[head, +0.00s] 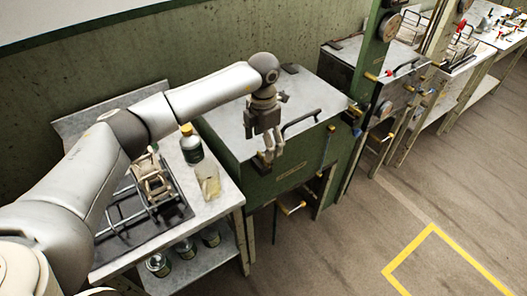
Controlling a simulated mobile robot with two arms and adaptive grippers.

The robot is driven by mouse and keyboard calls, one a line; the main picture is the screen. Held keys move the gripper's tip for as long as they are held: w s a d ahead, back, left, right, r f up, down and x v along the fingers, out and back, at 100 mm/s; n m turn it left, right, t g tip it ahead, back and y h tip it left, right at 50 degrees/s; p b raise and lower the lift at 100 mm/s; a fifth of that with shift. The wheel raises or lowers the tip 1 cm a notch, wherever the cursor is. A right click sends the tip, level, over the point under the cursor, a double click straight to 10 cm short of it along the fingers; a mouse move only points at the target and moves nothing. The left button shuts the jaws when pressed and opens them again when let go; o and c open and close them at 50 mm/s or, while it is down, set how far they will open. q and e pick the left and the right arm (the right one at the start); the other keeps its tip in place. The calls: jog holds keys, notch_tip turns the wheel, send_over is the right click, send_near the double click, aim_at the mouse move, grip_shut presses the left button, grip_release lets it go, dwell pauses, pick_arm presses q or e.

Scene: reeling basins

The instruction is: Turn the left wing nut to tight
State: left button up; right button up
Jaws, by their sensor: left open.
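My left gripper (271,148) is open and points down at the front edge of the nearest green basin (285,172). This basin has a flat grey metal lid (235,125) with a dark bar handle (301,119). The fingertips are at the lid's front edge, left of the handle. I cannot make out the left wing nut clearly; small dark parts at the fingertips may belong to it or to the gripper. I cannot tell whether the fingers touch anything. My right gripper is not in view.
More basins (395,62) line the wall rightward. The floor (370,235) in front is clear.

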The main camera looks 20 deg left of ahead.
aim_at(263, 156)
pick_arm(q)
jog(key=shift+f+p, duration=0.65)
jog(key=shift+f, duration=2.15)
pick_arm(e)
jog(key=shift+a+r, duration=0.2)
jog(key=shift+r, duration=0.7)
pick_arm(q)
jog(key=c, duration=1)
jog(key=shift+f+m+b, duration=0.15)
jog(key=shift+m+b, duration=0.15)
jog(key=shift+b, duration=0.35)
jog(key=m+b, duration=0.8)
jog(key=b, duration=0.2)
jog(key=m+b, duration=0.3)
jog(key=m, duration=0.1)
jog(key=shift+m, duration=0.4)
jog(key=shift+r+m+b, duration=0.2)
jog(key=shift+m+b, duration=1)
jog(key=shift+m, duration=1)
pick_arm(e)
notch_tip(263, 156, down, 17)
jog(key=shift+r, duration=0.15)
